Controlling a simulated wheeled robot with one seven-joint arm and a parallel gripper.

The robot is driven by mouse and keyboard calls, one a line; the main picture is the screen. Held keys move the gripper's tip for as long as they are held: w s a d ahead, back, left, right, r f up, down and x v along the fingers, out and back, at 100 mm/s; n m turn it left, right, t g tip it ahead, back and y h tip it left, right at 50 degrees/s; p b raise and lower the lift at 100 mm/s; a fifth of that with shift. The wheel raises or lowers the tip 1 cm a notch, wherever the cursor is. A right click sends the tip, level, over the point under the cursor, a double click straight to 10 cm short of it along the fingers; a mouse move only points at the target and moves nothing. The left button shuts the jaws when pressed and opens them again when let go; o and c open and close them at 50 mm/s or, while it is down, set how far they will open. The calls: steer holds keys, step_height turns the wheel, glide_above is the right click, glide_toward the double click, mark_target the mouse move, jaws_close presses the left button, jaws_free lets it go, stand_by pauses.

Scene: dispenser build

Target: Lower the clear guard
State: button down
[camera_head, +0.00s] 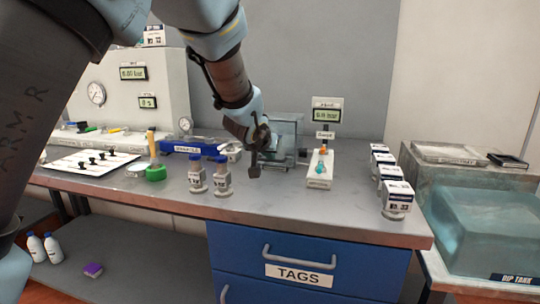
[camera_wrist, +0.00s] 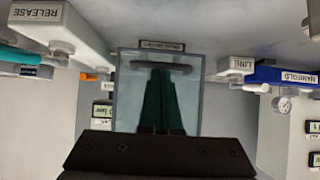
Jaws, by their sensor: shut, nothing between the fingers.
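The clear guard (camera_head: 287,130) is a see-through box-like cover standing at the back middle of the bench. In the wrist view its clear panel (camera_wrist: 127,90) faces me, with a dark bar (camera_wrist: 160,66) across its upper part. My gripper (camera_head: 254,172) points down in front of the guard's left side, its tips a little above the bench. In the wrist view my gripper's dark fingers (camera_wrist: 162,74) are together and empty, their tips beside the bar. I cannot tell whether they touch it. My wrist hides part of the guard in the head view.
Two blue-capped bottles (camera_head: 222,178) stand in front left of my gripper. A white block with a teal part (camera_head: 320,167) lies to the right, with a display (camera_head: 326,115) behind it. Several labelled boxes (camera_head: 396,197) line the right edge. The front middle of the bench is clear.

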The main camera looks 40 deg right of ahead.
steer(key=shift+s+a+f+b, duration=0.15)
steer(key=shift+f+b, duration=0.6)
steer(key=shift+b, duration=0.5)
steer(key=shift+h, duration=0.3)
steer(key=shift+r, duration=0.15)
steer(key=r+v, duration=0.1)
steer(key=v, duration=0.5)
steer(key=d+r+v, duration=0.1)
steer(key=v, duration=0.5)
steer(key=shift+w+r+p, duration=0.2)
steer(key=shift+r+p, duration=0.15)
steer(key=shift+r, duration=0.15)
